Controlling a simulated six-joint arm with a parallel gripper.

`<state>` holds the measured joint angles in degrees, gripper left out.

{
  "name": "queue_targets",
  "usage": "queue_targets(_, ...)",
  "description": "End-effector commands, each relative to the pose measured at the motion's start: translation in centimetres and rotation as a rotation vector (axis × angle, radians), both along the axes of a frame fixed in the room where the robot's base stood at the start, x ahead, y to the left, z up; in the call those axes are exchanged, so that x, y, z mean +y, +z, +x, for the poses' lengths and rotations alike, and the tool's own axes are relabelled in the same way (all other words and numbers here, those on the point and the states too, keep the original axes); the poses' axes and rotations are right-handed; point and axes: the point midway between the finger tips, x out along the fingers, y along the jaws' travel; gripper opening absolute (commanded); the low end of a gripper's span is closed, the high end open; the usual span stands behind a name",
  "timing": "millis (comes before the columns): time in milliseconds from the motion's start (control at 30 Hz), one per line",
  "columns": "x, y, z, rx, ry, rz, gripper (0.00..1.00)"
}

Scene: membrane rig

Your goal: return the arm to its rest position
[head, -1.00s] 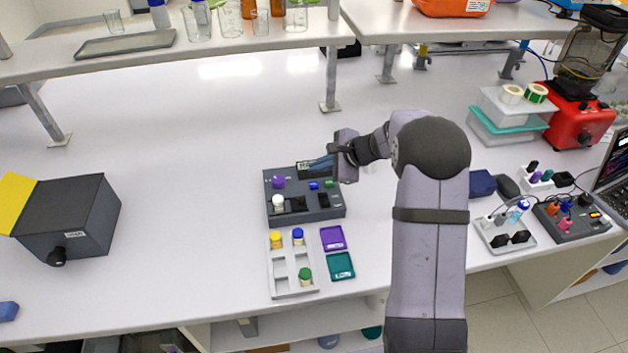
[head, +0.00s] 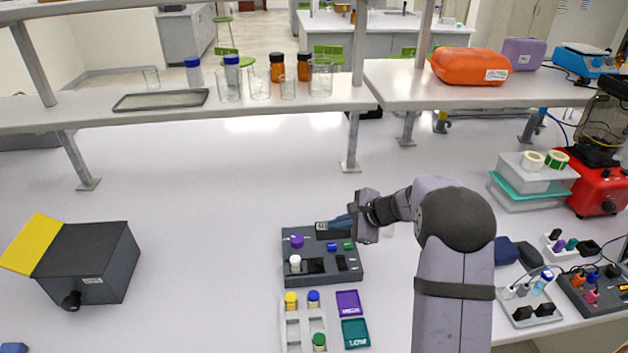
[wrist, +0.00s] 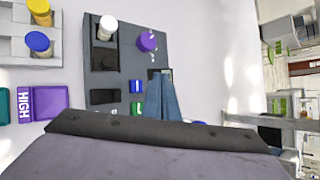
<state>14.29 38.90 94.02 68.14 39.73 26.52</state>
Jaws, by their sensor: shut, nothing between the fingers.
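My gripper (head: 343,222) is over the back right part of the dark grey rig box (head: 300,276), with its blue fingers together and nothing between them. In the wrist view the shut fingers (wrist: 166,98) point at the rig box (wrist: 100,73), near its small display. The box carries a purple knob (head: 297,241), a white-capped vial (head: 295,263), and blue and green buttons. I cannot tell whether the fingertips touch the box. My arm reaches in from the lower right of the head view.
A white rack (head: 290,335) with yellow-, blue- and green-capped vials stands in front of the box, beside purple (head: 348,303) and teal (head: 355,333) trays. A black box with a yellow flap (head: 32,243) is at left. Glassware stands on the shelf above. The middle bench is clear.

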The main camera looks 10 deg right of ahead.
Motion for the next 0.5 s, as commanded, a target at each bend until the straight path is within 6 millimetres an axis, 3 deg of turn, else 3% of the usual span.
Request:
queue_targets(133, 0.8, 0.2, -1.6, 0.004, 0.064, -0.045, 0.00)
queue_targets(267, 2.3, 0.4, -5.5, 0.010, 0.219, -0.155, 0.00)
queue_targets(367, 3.4, 0.4, -10.2, 0.017, 0.401, -0.277, 0.00)
queue_targets(500, 3.9, 0.3, -18.2, 0.023, 0.713, -0.469, 0.00)
